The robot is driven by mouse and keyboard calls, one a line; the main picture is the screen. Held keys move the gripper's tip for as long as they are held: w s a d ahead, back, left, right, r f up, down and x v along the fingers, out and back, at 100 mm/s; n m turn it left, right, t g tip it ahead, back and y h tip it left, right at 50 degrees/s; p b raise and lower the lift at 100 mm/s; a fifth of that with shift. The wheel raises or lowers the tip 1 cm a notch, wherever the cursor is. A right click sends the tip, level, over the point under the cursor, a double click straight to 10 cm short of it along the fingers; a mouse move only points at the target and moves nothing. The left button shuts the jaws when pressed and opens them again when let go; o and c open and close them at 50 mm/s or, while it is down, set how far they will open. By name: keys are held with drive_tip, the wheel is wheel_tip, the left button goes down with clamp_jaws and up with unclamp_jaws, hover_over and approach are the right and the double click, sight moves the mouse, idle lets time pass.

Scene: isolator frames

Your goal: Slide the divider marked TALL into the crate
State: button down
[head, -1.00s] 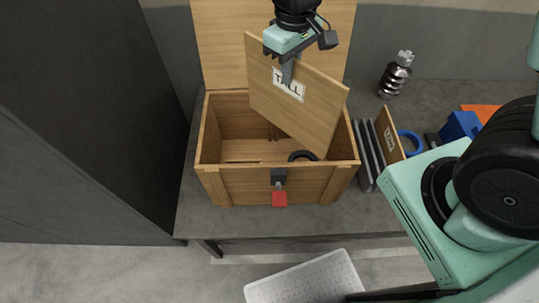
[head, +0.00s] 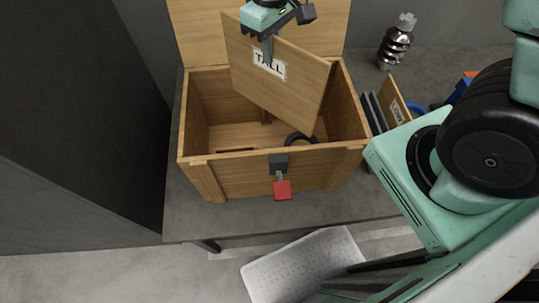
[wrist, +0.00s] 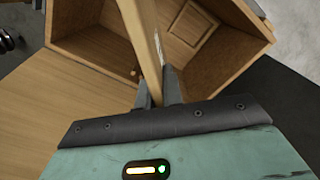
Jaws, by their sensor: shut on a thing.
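The wooden divider marked TALL (head: 290,85) hangs tilted over the open wooden crate (head: 230,177), its lower right corner down within the crate's opening. My gripper (head: 268,52) is shut on the divider's upper edge, by the label. In the wrist view my gripper (wrist: 158,97) pinches the divider (wrist: 141,40), seen edge-on, with the crate's interior (wrist: 205,30) beyond. A dark ring (head: 300,138) shows inside the crate, partly behind the divider. Whether the divider touches the crate floor or any slot, I cannot tell.
The crate's lid (head: 190,25) stands open behind. A red tag (head: 282,190) hangs from the front latch. To the right are dark slabs (head: 374,112), another labelled wooden board (head: 394,100) and a brown ribbed insulator (head: 396,42). A pale step (head: 305,265) lies in front of the table.

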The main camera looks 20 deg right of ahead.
drive_tip(key=b, duration=1.1)
hover_over(270, 112)
drive_tip(key=f, duration=1.2)
drive_tip(key=shift+w+d+f, duration=0.15)
drive_tip(key=shift+w+f, duration=0.05)
drive_tip(key=shift+f, duration=0.2)
wheel_tip(270, 112, down, 10)
drive_tip(key=shift+f, duration=0.15)
drive_tip(key=c, duration=1.5)
unclamp_jaws()
drive_tip(key=shift+c, duration=0.2)
